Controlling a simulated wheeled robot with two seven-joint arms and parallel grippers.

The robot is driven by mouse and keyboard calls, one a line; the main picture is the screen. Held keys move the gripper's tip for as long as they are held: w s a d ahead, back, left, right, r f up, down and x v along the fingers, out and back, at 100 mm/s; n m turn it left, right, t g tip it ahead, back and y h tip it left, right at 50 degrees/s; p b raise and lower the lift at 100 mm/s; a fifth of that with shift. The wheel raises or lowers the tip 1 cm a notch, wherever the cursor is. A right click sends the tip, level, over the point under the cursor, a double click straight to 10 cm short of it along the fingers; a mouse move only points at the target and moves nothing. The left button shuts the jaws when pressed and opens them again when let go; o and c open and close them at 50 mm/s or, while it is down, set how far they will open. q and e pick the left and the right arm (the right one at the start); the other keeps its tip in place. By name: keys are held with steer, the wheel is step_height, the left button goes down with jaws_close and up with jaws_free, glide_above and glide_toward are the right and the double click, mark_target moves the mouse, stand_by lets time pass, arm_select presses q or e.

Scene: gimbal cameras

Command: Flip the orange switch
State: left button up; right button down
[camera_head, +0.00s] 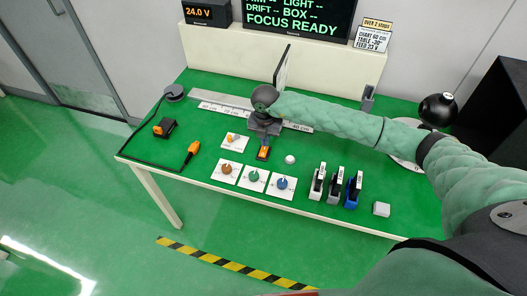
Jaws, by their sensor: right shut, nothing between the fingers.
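A white plate (235,142) with a small orange switch (232,137) lies on the green table, left of my right gripper. My right gripper (263,154) is shut and empty, pointing down over the table, with orange showing near its fingertips. It is to the right of the switch plate and apart from it in the picture; its exact height above the table is hard to tell. The lever position of the switch is too small to tell. My left gripper is not in view.
Three plates with orange (227,168), green (253,175) and blue (282,183) knobs line the front. A white ball (290,159) lies right of the gripper. An orange plug (192,151) and black-orange block (165,128) lie left. Upright holders (335,185) stand right.

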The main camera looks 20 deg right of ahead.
steer(key=shift+f+b, duration=0.7)
steer(key=shift+f, duration=0.25)
stand_by(0.6)
steer(key=shift+r+p, duration=1.3)
steer(key=shift+r, duration=2.25)
